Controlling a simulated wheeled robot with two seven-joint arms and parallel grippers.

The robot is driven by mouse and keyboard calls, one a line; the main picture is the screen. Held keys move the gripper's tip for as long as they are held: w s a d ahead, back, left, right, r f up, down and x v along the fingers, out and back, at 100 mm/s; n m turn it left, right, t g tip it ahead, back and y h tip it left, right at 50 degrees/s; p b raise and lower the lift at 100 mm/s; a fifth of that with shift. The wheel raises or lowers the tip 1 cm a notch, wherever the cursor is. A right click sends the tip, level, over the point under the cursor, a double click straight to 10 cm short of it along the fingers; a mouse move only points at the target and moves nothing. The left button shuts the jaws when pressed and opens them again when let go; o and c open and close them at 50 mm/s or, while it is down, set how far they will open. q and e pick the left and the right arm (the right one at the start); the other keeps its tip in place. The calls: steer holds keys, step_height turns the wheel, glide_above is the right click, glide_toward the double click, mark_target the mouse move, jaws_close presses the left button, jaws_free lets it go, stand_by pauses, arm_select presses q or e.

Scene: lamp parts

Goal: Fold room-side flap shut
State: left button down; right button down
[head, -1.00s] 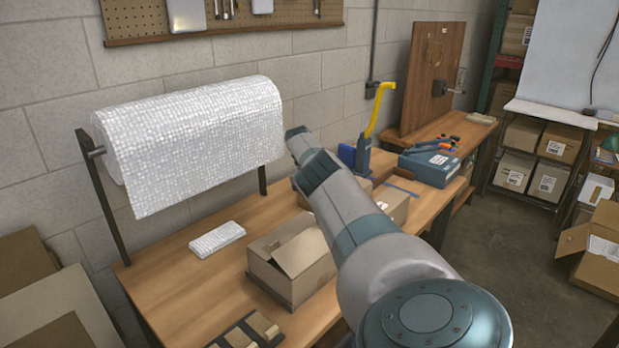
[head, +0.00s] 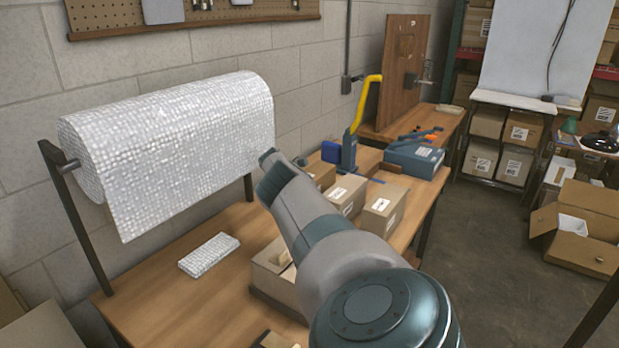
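One arm of mine rises from the bottom edge and reaches over the bench towards the bubble-wrap roll. No gripper fingers show in this view, so neither gripper can be seen.
A bubble-wrap roll (head: 180,145) hangs on a stand at the bench's back. A folded bubble-wrap piece (head: 209,254) lies beside the box. Closed cartons (head: 382,212), a yellow-handled tool (head: 364,110) and a blue box (head: 413,160) stand further right. An open carton (head: 580,228) is at far right.

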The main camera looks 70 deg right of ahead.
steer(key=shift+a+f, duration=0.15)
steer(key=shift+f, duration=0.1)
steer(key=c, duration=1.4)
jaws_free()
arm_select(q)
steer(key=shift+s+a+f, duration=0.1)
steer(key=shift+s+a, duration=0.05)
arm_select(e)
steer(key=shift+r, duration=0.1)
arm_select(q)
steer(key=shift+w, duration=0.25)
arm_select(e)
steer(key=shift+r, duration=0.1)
